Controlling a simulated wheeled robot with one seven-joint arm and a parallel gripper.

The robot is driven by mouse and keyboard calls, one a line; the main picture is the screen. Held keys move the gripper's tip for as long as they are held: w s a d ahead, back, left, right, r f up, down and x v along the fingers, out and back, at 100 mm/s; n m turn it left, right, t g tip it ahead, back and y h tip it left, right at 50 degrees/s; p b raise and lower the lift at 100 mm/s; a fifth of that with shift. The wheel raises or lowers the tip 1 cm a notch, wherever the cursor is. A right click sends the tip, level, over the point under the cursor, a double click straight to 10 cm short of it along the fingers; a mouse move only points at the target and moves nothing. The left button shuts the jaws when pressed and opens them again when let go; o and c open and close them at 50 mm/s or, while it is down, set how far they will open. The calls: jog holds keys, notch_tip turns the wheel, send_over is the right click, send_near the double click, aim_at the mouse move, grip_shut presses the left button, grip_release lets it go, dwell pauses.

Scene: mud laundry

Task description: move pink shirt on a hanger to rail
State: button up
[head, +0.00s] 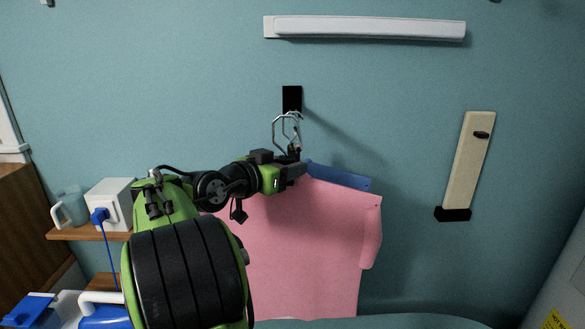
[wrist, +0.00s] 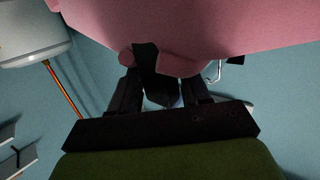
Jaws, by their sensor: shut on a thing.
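The pink shirt (head: 310,245) hangs in front of the wall in the head view, its left part hidden behind my arm. Its metal hanger hook (head: 285,128) rises above my gripper, just below a black wall bracket (head: 292,98); I cannot tell whether they touch. My gripper (head: 298,158) is shut on the hanger near the collar. In the wrist view the shirt (wrist: 200,28) fills the top, and the fingers (wrist: 162,92) reach up to it. A long white bar (head: 365,28), which may be the rail, is high on the wall.
A blue piece (head: 343,177) shows behind the shirt's shoulder; I cannot tell what it belongs to. A cream board (head: 467,165) with black fittings is on the wall at right. A shelf (head: 85,234) at left holds a white box (head: 112,204) and a jug (head: 72,208).

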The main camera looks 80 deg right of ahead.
jog(key=w+p, duration=0.1)
jog(key=w, duration=0.3)
jog(key=shift+w+a, duration=0.1)
jog(key=shift+w, duration=0.05)
jog(key=shift+w+a, duration=0.4)
jog(key=shift+w, duration=0.45)
jog(key=shift+w+a+p, duration=0.2)
jog(key=shift+w, duration=0.8)
jog(key=shift+w+a+p, duration=0.25)
jog(key=shift+w, duration=0.75)
jog(key=shift+w+a+p, duration=0.2)
jog(key=shift+w, duration=0.8)
jog(key=shift+f, duration=0.1)
